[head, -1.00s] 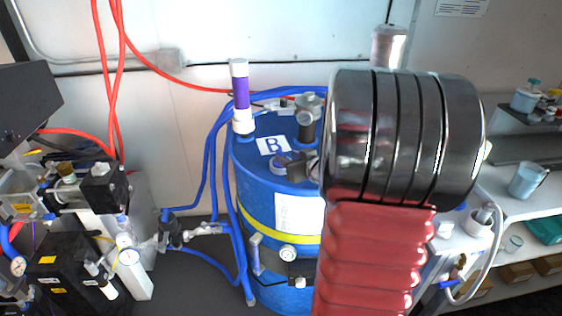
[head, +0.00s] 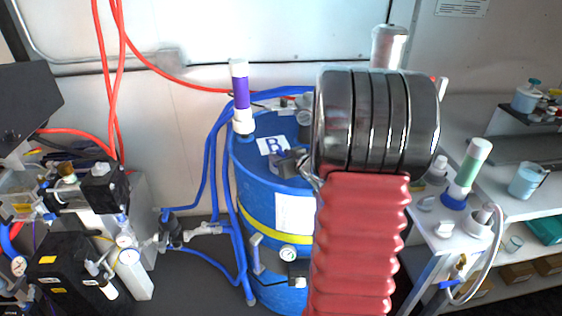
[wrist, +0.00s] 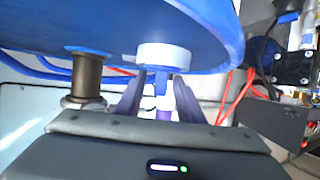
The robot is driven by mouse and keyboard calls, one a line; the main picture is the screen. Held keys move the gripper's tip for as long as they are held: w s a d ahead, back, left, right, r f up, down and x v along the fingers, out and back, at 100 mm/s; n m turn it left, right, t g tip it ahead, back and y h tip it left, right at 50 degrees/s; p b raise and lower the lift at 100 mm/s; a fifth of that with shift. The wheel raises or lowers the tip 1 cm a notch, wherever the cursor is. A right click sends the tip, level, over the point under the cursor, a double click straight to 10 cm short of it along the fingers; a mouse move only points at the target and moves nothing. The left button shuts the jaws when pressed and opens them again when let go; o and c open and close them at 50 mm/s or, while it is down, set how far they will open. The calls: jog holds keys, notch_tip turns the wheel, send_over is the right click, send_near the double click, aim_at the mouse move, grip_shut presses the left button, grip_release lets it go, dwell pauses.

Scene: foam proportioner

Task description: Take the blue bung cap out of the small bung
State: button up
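My gripper (wrist: 160,100) is open, its two dark fingers apart, close to the top of the blue drum (head: 265,215). The wrist view is upside down, with the drum lid at the top. In the head view, my gripper (head: 291,163) is small and partly behind my red and black arm, so the cap is not clear there.
A purple breather tube (head: 241,92) stands left on the drum and shows behind the fingers in the wrist view. A metal fitting (wrist: 85,78) stands beside my gripper. Blue hoses run along the drum's left. A green-tubed breather (head: 470,165) stands at the right.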

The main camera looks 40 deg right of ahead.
jog(key=shift+w+d+f, duration=0.1)
jog(key=shift+w, duration=0.2)
jog(key=shift+c, duration=0.2)
grip_shut()
dwell(0.3)
